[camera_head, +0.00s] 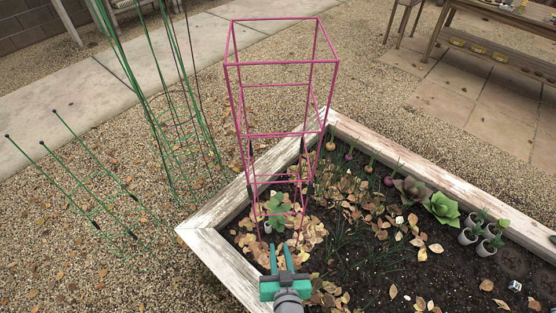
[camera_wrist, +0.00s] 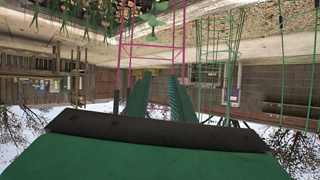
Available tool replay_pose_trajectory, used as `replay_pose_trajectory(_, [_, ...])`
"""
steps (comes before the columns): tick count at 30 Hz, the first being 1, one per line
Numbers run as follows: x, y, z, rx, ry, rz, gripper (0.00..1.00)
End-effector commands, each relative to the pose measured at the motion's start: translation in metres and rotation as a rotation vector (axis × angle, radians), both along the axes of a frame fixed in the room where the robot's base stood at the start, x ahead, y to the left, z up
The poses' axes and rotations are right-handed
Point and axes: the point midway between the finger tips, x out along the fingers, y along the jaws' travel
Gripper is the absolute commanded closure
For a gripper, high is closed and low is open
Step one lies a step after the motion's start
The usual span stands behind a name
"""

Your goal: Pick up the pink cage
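The pink cage (camera_head: 281,134) is a tall, square wire frame. It stands upright in the near left corner of the raised bed (camera_head: 222,262), around a small green plant (camera_head: 278,207). My gripper (camera_head: 279,249) is at the bottom of the head view, low and on the near side of the cage. Its two teal fingers are apart with nothing seen between them. In the upside-down wrist view, the cage (camera_wrist: 130,45) shows beyond the open fingers (camera_wrist: 159,75). Whether a finger touches the wire cannot be told.
Green wire cages (camera_head: 180,150) stand on the gravel left of the bed, and a lower green one (camera_head: 95,212) is further left. Succulents (camera_head: 441,208) and small pots (camera_head: 487,247) are in the bed at right. A wooden table (camera_head: 500,50) stands at the back right.

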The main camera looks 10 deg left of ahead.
Motion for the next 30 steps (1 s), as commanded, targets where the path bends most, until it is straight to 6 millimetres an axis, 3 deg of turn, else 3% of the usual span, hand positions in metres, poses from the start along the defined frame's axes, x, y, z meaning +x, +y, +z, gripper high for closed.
replay_pose_trajectory(3, [0.034,0.014,0.014,0.002,-0.006,0.092,0.78])
replay_pose_trajectory(12, [0.093,0.051,0.065,-0.032,-0.042,0.37,0.78])
replay_pose_trajectory(21, [0.114,0.07,0.103,-0.083,-0.084,0.56,0.78])
replay_pose_trajectory(30, [0.134,0.092,0.095,-0.087,-0.087,0.581,0.78])
